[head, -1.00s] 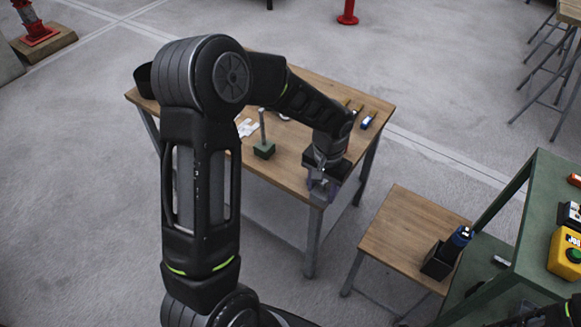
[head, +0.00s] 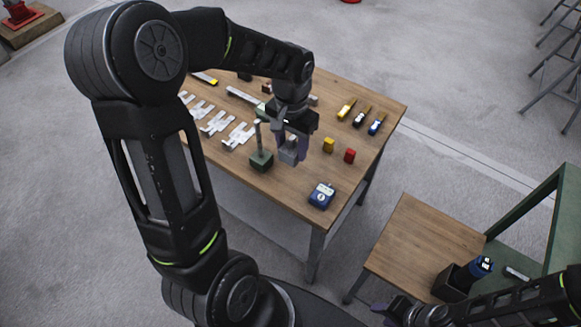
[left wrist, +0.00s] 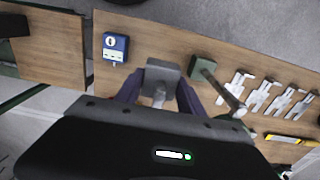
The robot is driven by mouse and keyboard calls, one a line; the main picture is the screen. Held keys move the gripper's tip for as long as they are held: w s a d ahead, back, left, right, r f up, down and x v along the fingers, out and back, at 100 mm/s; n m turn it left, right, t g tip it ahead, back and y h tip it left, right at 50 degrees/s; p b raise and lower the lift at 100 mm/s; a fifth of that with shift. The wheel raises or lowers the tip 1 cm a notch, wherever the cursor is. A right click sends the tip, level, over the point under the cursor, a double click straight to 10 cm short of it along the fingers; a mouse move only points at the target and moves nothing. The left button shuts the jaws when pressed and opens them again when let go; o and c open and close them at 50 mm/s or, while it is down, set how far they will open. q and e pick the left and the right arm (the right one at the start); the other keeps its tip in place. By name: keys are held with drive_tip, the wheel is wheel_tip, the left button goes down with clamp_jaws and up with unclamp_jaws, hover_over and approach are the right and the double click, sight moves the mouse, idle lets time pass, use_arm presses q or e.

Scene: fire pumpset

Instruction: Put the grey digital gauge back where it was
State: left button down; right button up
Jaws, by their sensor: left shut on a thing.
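My left gripper (head: 290,140) is shut on a small grey block-like thing, apparently the grey digital gauge (head: 289,153). The gauge also shows between the purple fingers in the left wrist view (left wrist: 162,74). It is just right of a green-based stand (head: 261,160) with an upright post, which also shows in the left wrist view (left wrist: 203,70). I cannot tell whether gauge and stand touch. A blue boxy device (head: 322,195) lies at the table's near right corner. My right gripper (head: 400,311) is at the bottom edge, its jaws unclear.
The wooden table (head: 290,205) holds several white calipers (head: 238,134), a yellow block (head: 328,145), a red block (head: 349,156) and several small tools (head: 362,116). A lower wooden table (head: 415,240) carries a black holder (head: 453,282) with a blue-topped thing. Table space around the blue device is clear.

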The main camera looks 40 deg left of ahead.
use_arm(q)
drive_tip(key=shift+s+d+r, duration=0.2)
drive_tip(key=shift+w+a+f, duration=0.1)
drive_tip(key=shift+f, duration=3.1)
drive_tip(key=shift+f, duration=1.9)
drive_tip(key=shift+f+b, duration=0.2)
drive_tip(key=shift+b, duration=0.15)
drive_tip(key=c, duration=0.7)
unclamp_jaws()
drive_tip(key=shift+r, duration=0.2)
